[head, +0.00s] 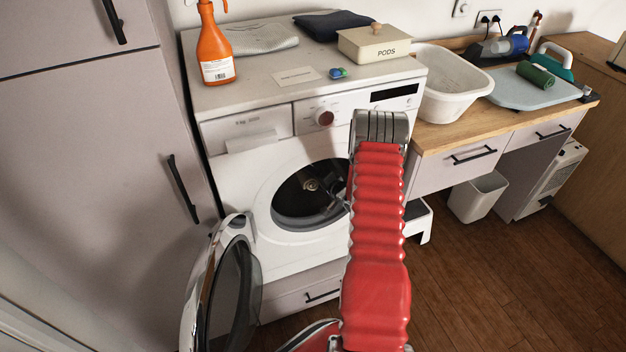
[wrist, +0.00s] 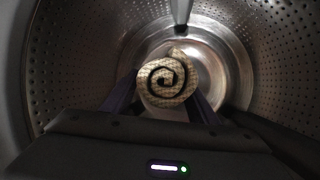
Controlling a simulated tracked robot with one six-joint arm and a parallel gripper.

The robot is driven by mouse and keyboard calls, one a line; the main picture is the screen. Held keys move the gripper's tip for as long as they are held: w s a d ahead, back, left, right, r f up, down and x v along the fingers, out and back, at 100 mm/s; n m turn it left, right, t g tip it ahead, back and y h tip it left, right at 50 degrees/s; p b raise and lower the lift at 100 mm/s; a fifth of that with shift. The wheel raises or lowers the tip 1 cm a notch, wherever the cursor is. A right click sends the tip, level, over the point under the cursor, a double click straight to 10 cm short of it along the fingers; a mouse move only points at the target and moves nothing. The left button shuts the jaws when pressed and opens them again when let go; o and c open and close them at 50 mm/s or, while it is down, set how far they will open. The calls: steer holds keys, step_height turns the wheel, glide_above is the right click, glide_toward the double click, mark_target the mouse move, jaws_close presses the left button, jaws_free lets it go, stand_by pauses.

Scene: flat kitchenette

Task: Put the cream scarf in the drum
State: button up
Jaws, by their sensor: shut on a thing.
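The cream scarf (wrist: 167,92) is rolled into a spiral and sits between the two fingers of my gripper (wrist: 163,101) in the wrist view. The gripper is shut on it. Perforated metal walls of the drum (wrist: 75,75) surround the scarf and the gripper, with the drum's back wall behind the scarf. In the head view my arm reaches to the round opening of the drum (head: 292,206), and part of my gripper shows inside the dark opening. The arm covers the opening's right edge. I cannot tell whether the scarf touches the drum.
The washing machine's round door (head: 232,283) stands open at the lower left. An orange spray bottle (head: 214,48), a grey folded cloth (head: 250,37), a dark folded cloth (head: 332,24) and a pods box (head: 374,45) stand on top. A white basin (head: 449,82) is to the right.

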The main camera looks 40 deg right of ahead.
steer(key=shift+w+d+f, duration=0.15)
steer(key=shift+w+d, duration=0.05)
steer(key=shift+w, duration=0.5)
steer(key=shift+w+d+f, duration=0.1)
steer(key=shift+w+d, duration=0.1)
steer(key=shift+w, duration=0.5)
steer(key=o, duration=1.2)
steer(key=shift+s, duration=0.15)
steer(key=v, duration=1.3)
steer(key=shift+s+r, duration=0.1)
steer(key=shift+s, duration=0.2)
